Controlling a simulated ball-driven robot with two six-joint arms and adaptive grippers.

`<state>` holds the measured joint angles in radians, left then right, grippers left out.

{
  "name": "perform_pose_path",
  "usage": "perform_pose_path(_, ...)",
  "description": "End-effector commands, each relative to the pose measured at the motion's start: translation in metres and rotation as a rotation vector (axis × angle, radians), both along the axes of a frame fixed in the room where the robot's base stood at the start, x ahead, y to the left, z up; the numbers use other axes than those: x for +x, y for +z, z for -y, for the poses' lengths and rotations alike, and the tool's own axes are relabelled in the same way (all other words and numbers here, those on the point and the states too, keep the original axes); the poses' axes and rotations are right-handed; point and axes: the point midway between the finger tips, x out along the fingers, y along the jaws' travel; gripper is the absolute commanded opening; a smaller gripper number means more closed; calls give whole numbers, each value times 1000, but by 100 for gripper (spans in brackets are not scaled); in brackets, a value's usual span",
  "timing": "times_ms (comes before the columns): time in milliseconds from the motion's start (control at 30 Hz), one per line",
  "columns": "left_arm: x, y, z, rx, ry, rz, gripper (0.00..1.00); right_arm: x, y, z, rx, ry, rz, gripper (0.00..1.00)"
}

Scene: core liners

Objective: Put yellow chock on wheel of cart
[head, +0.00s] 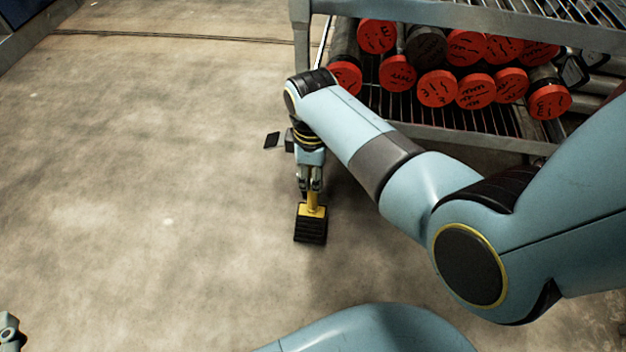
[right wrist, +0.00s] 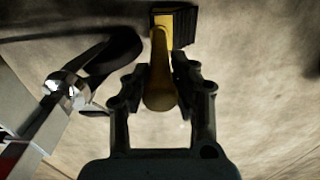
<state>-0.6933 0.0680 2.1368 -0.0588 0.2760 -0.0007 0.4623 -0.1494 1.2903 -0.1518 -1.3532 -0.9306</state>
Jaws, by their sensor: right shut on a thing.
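The yellow chock (head: 311,224) has a black ridged face and a yellow handle. My right gripper (head: 313,188) is shut on the handle, and the chock hangs out beyond the fingertips. I cannot tell whether it touches the floor. In the right wrist view the handle lies between the two fingers (right wrist: 160,88), with the ridged block (right wrist: 184,28) beyond. The cart (head: 445,133) is a grey metal rack at the upper right. A black wheel (right wrist: 112,58) with a shiny metal fork shows left of the chock, apart from it. Only a small grey piece, perhaps my left gripper (head: 9,328), shows at the lower left.
Several red-capped core liners (head: 437,88) lie on the cart's wire shelf. The concrete floor (head: 160,180) is clear on the left and in front of the chock. A dark seam crosses the floor at the back.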

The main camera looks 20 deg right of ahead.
Motion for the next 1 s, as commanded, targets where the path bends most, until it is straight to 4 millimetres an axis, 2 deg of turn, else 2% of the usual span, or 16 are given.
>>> perform_pose_path(200,33,48,5,-1,-24,217,0,2,-8,-1,1,2,1,0)
perform_pose_path(400,47,83,9,1,-41,361,0,3,-11,-1,0,3,1,0)
perform_pose_path(567,50,93,10,1,-46,400,0,4,-11,-1,1,3,3,0)
perform_pose_path(933,50,95,10,0,-46,406,0,3,-14,-1,0,4,1,0)
perform_pose_path(967,50,95,10,1,-47,409,0,2,-15,-1,0,4,0,27)
perform_pose_path(1000,50,96,10,1,-47,409,0,2,-15,-1,0,4,0,33)
